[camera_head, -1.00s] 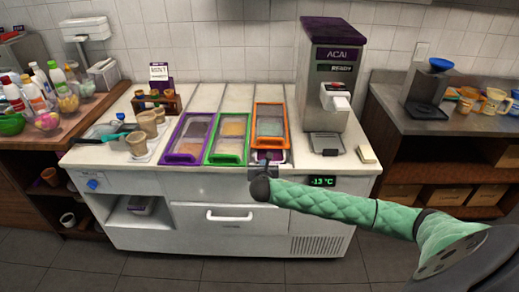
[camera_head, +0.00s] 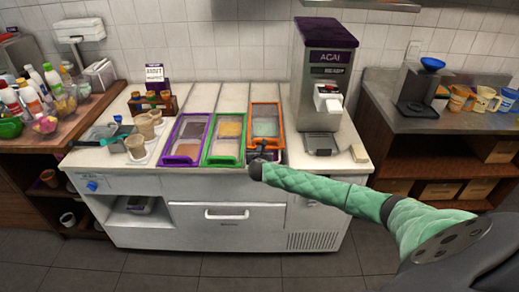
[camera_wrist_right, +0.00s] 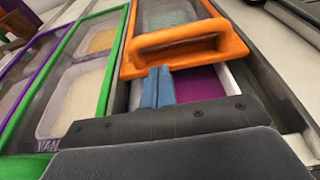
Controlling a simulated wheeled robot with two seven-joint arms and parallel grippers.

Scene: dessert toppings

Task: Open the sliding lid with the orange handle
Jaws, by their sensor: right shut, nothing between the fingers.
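The orange-framed sliding lid (camera_head: 280,121) is the rightmost of three lids on the white counter. Its orange handle (camera_wrist_right: 178,38) is a raised bar at the near end in the right wrist view. A strip of purple filling (camera_wrist_right: 199,84) shows in the uncovered part in front of the lid. My right gripper (camera_head: 262,148) is at the near end of this lid. Its blue fingertips (camera_wrist_right: 158,85) are shut with nothing between them, just in front of and below the handle; whether they touch it I cannot tell. My left gripper is not in view.
A green-framed lid (camera_head: 209,146) and a purple-framed lid (camera_head: 165,143) lie to the left. The acai machine (camera_head: 322,80) stands right of the orange lid. Paper cups (camera_head: 144,126) stand at the counter's left.

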